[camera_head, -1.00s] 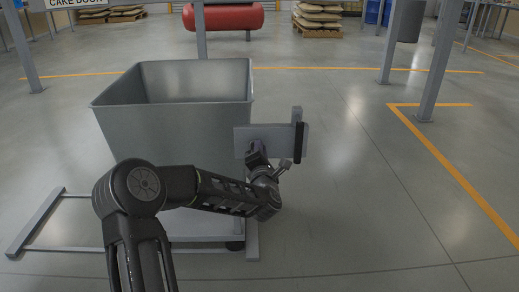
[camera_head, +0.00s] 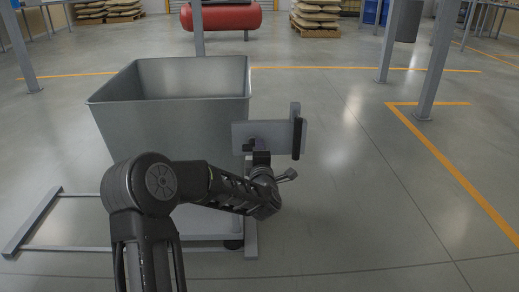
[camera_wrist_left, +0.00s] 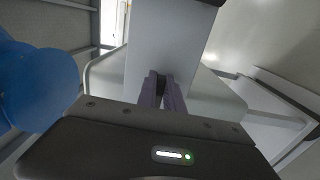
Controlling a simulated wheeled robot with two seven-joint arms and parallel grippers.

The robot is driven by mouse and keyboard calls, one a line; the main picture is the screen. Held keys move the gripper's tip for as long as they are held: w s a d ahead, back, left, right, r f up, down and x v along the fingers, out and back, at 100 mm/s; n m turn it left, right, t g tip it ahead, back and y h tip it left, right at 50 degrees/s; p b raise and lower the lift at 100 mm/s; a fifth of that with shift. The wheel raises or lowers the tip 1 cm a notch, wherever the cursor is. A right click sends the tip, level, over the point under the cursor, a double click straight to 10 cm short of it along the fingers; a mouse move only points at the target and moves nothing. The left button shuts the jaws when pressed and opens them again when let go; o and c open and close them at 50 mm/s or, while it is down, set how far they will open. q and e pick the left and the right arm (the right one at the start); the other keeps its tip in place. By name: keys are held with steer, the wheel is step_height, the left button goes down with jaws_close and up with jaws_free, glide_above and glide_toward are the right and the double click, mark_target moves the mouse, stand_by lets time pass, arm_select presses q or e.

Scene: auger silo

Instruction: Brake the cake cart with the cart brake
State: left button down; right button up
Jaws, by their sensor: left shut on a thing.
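The cake cart (camera_head: 170,125) is an open grey metal bin on a low frame, left of centre in the head view. A flat grey plate (camera_head: 270,134) with a dark upright bar (camera_head: 299,139) along its right end stands at the cart's right side. I take it for part of the cart brake, but cannot be sure. My left gripper (camera_head: 250,146) is at the plate's lower left. In the left wrist view its two fingers (camera_wrist_left: 163,92) are closed together on a small dark piece by a grey panel (camera_wrist_left: 165,45). The fingers mostly hide that piece. My right gripper is not in view.
A grey floor frame (camera_head: 38,220) surrounds the cart's foot. Grey posts (camera_head: 436,65) stand behind and to the right. A red tank (camera_head: 222,17) and pallets of sacks (camera_head: 316,18) are at the back. The floor to the right is clear.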

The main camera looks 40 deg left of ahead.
arm_select(q)
steer(key=shift+f, duration=0.2)
steer(key=c, duration=1.5)
jaws_free()
steer(key=shift+r, duration=0.15)
steer(key=shift+s+d, duration=0.1)
steer(key=shift+s, duration=0.05)
steer(key=p+v, duration=0.1)
steer(key=v, duration=0.6)
steer(key=shift+s+d+p, duration=0.15)
steer(key=shift+s+p, duration=0.05)
steer(key=shift+p, duration=0.1)
